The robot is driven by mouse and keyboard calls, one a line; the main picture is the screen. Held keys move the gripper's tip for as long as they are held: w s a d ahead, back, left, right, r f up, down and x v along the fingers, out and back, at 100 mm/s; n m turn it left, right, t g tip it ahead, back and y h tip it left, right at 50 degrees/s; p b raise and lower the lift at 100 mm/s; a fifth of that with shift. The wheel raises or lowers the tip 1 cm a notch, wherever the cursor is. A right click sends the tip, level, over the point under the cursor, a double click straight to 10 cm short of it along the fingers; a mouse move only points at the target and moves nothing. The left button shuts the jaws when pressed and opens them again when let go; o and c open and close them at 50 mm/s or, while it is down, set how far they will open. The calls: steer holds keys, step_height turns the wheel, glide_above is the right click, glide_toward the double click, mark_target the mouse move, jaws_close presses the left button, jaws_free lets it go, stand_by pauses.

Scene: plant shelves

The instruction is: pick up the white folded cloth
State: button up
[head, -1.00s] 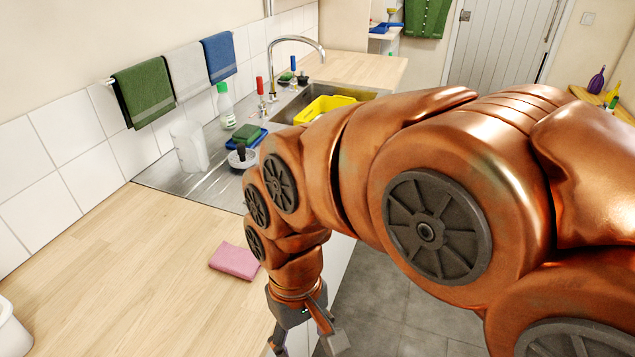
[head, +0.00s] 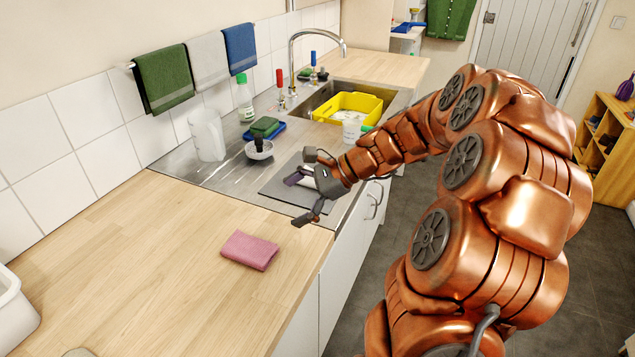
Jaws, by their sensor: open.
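A pale grey-white cloth (head: 207,62) hangs folded over the wall rail, between a green cloth and a blue cloth. A small white patch shows among the fingers of my gripper, over the dark grey mat (head: 275,188) on the drainer; I cannot tell whether it is a folded cloth. My gripper (head: 298,201) is open above the mat's near edge, its fingers pointing left and spread apart. The gripper and wrist hide part of the mat. The hanging cloth is well apart from my gripper, up and left.
A pink folded cloth (head: 250,250) lies on the wooden worktop. Beyond the mat are a white bowl with a brush (head: 259,150), a white jug (head: 207,135), a white tub (head: 352,128) and a yellow basin (head: 350,106) in the sink. The left worktop is largely clear.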

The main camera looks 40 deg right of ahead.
mark_target(308, 182)
steer(key=d+m+t, duration=0.1)
steer(key=d, duration=0.2)
steer(key=w+d+m+t, duration=0.1)
steer(key=d+m, duration=0.1)
steer(key=d, duration=0.1)
steer(key=w+d+f+m+t, duration=0.1)
steer(key=d, duration=0.2)
steer(key=shift+d+f+m+h, duration=0.1)
steer(key=shift+m+h, duration=0.2)
steer(key=d+m, duration=0.1)
steer(key=d, duration=0.2)
steer(key=d+m+t+h, duration=0.1)
steer(key=d+m, duration=0.1)
steer(key=d, duration=0.1)
steer(key=d+f+m+t+b, duration=0.1)
steer(key=d, duration=0.2)
steer(key=shift+s+d+f, duration=0.1)
steer(key=shift+d, duration=0.25)
steer(key=shift+d+m+t+h, duration=0.1)
steer(key=shift+m+t+h, duration=0.2)
steer(key=shift+t, duration=0.1)
steer(key=shift+p+x, duration=0.55)
steer(key=shift+x, duration=3.3)
steer(key=shift+d+f, duration=0.1)
steer(key=shift+f, duration=0.05)
steer(key=shift+c, duration=0.3)
steer(key=c, duration=0.7)
